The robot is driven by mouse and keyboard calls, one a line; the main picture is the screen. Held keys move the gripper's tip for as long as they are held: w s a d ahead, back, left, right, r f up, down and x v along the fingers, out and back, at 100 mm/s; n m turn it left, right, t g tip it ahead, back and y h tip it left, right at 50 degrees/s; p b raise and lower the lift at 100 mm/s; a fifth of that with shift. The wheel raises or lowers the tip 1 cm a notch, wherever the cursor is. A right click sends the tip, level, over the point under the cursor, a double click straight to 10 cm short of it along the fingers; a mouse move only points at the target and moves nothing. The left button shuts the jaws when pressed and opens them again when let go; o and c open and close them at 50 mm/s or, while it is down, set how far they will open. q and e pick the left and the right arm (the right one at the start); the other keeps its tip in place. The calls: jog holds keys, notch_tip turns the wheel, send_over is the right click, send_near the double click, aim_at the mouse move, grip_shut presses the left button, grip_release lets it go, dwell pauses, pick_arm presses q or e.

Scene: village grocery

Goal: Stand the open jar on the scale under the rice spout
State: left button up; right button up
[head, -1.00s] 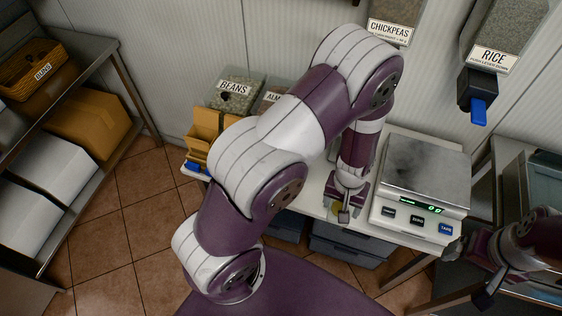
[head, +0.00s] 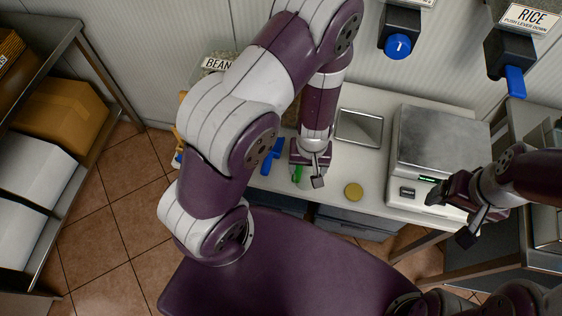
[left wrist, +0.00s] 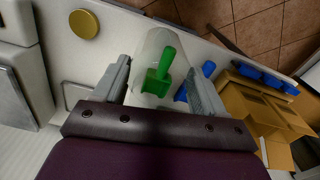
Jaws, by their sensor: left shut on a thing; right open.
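A clear, pale jar (left wrist: 150,45) stands between my left gripper's fingers in the left wrist view. The left gripper (left wrist: 160,78) is shut on it; in the head view this gripper (head: 308,178) hides most of the jar. A green scoop (left wrist: 160,72) shows at the jar; I cannot tell whether it is inside or behind. The scale (head: 440,142) stands right of the left gripper, its steel plate empty. The rice spout (head: 513,52) with a blue lever hangs behind and right of the scale. My right gripper (head: 453,212) is open near the scale's front right corner, partly covering its panel.
A round gold lid (head: 353,191) lies on the counter between jar and scale. A metal tray (head: 358,128) lies behind it. A blue scoop (head: 272,157) lies left of the left gripper. A second spout (head: 397,46) hangs behind the scale.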

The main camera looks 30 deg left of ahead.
pick_arm(q)
jog(key=a+f+b, duration=0.1)
jog(key=a+f, duration=0.1)
jog(key=f, duration=0.1)
jog(key=w+a+f+b, duration=0.1)
jog(key=a+f, duration=0.4)
jog(key=a, duration=0.1)
jog(key=shift+w+a+f+b, duration=0.25)
jog(key=shift+f+b, duration=0.15)
jog(key=shift+f, duration=0.2)
pick_arm(e)
jog(key=f, duration=0.3)
jog(key=shift+w+a+f, duration=0.15)
jog(key=shift+a+f, duration=0.05)
jog(key=shift+f, duration=0.2)
pick_arm(q)
jog(key=shift+f, duration=0.2)
jog(key=o, duration=1.3)
pick_arm(e)
jog(key=shift+f, duration=0.15)
pick_arm(q)
jog(key=shift+r, duration=0.1)
